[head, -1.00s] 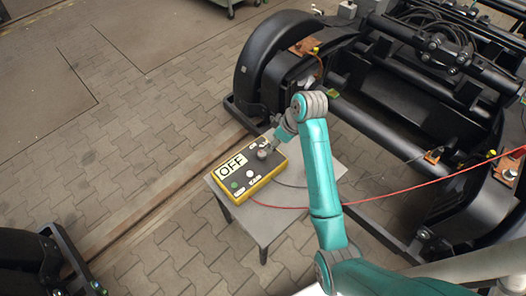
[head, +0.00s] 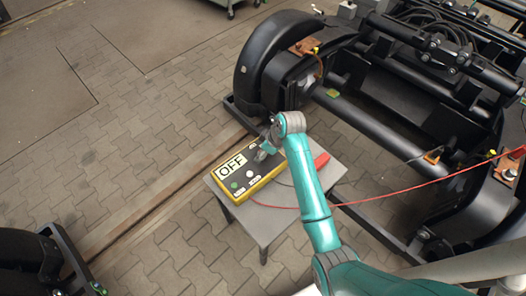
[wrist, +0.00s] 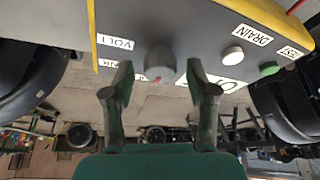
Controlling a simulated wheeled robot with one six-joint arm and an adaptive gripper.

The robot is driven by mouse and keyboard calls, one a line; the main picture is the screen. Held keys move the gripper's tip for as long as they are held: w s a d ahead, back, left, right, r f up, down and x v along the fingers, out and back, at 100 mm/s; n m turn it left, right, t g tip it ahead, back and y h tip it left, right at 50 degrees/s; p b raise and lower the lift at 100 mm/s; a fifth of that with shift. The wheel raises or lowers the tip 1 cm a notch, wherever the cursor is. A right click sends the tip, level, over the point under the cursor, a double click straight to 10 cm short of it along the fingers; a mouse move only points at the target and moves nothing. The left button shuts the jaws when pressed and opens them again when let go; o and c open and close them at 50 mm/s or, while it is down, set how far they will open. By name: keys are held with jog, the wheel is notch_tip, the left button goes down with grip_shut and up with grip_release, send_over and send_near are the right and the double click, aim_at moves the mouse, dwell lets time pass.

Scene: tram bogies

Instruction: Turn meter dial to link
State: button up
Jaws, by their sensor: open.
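The meter (head: 232,184) is a yellow box with a dark top on a small grey table. A white plate on it reads OFF. In the wrist view, the meter's grey face (wrist: 207,47) shows the round grey dial (wrist: 160,60) with a small red mark on its near edge. A VOLT label (wrist: 116,42) is beside it; another label is partly hidden by a finger, and I cannot read a LINK label. My gripper (wrist: 160,90) is open, with its fingers on either side of the dial in the picture. Contact cannot be told. The head view shows it over the meter's right end (head: 265,151).
A green button (wrist: 269,69) and a white button (wrist: 232,55) by the DRAIN label are on the meter face. The grey table (head: 262,222) has bare room at the front. A red thing (head: 321,160) and a red cable (head: 400,198) are right of my arm. Black bogies (head: 262,62) stand close behind.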

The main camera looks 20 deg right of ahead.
grip_shut()
jog(key=shift+m, duration=0.3)
jog(key=m+t+h, duration=0.1)
jog(key=m, duration=0.2)
jog(key=shift+a+m, duration=0.15)
jog(key=shift+m, duration=0.15)
jog(key=shift+m+h, duration=1.1)
jog(key=shift+m, duration=1.1)
